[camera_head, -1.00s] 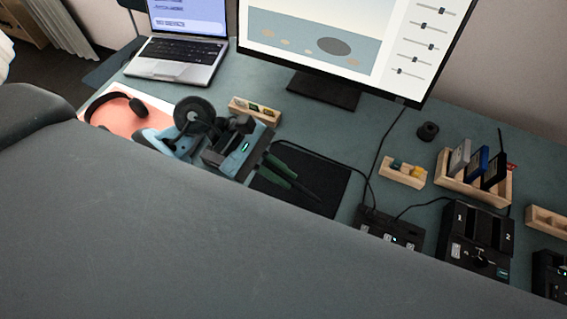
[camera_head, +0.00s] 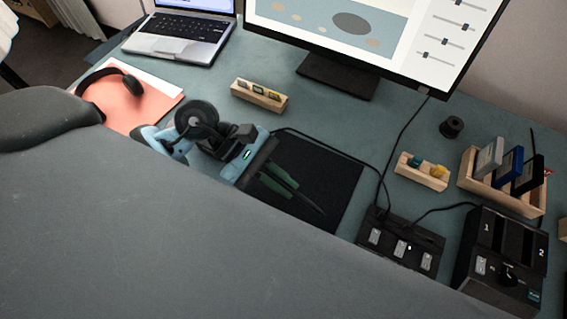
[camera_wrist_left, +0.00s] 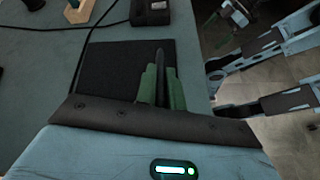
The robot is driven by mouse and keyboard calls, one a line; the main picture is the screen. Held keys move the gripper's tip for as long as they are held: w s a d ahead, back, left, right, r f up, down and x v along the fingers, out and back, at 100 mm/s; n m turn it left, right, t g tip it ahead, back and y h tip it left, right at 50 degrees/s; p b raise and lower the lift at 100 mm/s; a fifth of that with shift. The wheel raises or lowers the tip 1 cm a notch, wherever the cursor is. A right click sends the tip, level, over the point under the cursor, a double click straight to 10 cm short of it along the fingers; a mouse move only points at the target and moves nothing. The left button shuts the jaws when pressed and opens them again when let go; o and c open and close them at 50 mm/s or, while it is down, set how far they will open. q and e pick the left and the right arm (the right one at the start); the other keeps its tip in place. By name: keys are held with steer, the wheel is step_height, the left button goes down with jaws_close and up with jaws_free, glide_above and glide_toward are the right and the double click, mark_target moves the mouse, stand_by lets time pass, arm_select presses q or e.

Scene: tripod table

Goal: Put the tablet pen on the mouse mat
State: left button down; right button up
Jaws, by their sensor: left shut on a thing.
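My left gripper (camera_head: 284,187) has green fingers shut on the tablet pen (camera_head: 311,205), a thin dark stick pointing to the lower right. In the left wrist view the pen (camera_wrist_left: 160,60) stands out between the two green fingers. The mouse mat (camera_head: 335,168) is a black rectangle on the desk. The gripper and pen are over the mat in both views; whether the pen touches it I cannot tell. The mat's near edge is hidden by my own grey body in the head view.
A cable runs along the mat's back edge to a black button box (camera_head: 400,245). Wooden holders (camera_head: 259,96) (camera_head: 422,172), a card rack (camera_head: 503,180) and a monitor stand (camera_head: 337,76) surround the mat. A headset (camera_head: 110,80) lies at left.

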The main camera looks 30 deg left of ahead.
steer(key=shift+w, duration=0.1)
arm_select(q)
steer(key=c, duration=1.4)
jaws_free()
steer(key=shift+c, duration=0.2)
arm_select(e)
steer(key=shift+f, duration=0.1)
arm_select(q)
steer(key=shift+o, duration=0.5)
steer(key=shift+f, duration=0.1)
steer(key=shift+o, duration=0.8)
steer(key=shift+r+p, duration=2.3)
steer(key=shift+r, duration=2.25)
arm_select(e)
steer(key=w+r+t, duration=0.1)
steer(key=w+r, duration=0.2)
steer(key=r, duration=0.3)
steer(key=shift+w, duration=0.3)
